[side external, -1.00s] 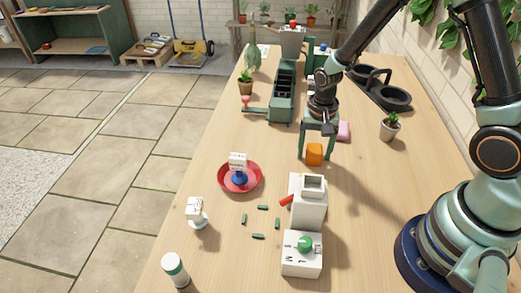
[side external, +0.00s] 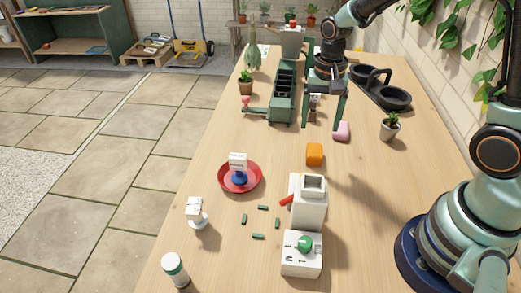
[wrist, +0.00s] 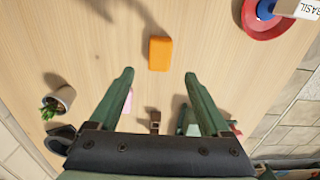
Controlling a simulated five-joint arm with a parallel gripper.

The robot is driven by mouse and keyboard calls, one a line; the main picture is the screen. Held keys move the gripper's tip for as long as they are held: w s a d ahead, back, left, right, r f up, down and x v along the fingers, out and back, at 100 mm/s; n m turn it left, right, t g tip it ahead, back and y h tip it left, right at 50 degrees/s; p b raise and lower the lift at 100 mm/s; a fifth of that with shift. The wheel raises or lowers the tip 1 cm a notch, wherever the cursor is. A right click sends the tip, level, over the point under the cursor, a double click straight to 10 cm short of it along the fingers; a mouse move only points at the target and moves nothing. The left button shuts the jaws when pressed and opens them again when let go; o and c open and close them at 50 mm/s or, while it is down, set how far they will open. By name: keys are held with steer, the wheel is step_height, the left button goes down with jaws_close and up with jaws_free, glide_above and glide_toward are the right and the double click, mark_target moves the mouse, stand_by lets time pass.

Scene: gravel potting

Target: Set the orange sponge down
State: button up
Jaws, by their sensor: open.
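The orange sponge (side external: 314,154) lies on the wooden table (side external: 350,215), behind the white hopper-shaped box. It also shows in the wrist view (wrist: 160,53), ahead of the fingertips and apart from them. My gripper (side external: 322,126) is open, with its two green fingers spread wide and nothing held between them. In the side view it is beyond the sponge, above the table. The wrist view shows my gripper (wrist: 160,74) with an empty gap between the fingers.
A pink block (side external: 341,131) lies close to my right finger. A green machine (side external: 284,92) stands to the left. A red saucer (side external: 258,187) with a labelled item, a white box (side external: 309,205) and a small potted plant (side external: 389,127) stand around. Bare table lies right of the sponge.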

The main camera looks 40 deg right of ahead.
steer(key=s+r+n+t, duration=0.2)
steer(key=s+r+n, duration=0.2)
steer(key=r, duration=0.3)
steer(key=s+r+n+t, duration=0.3)
steer(key=s+r+n, duration=0.1)
steer(key=r, duration=0.3)
steer(key=shift+a+r+n+t, duration=0.2)
steer(key=shift+r+n+t, duration=0.15)
steer(key=shift+n, duration=0.15)
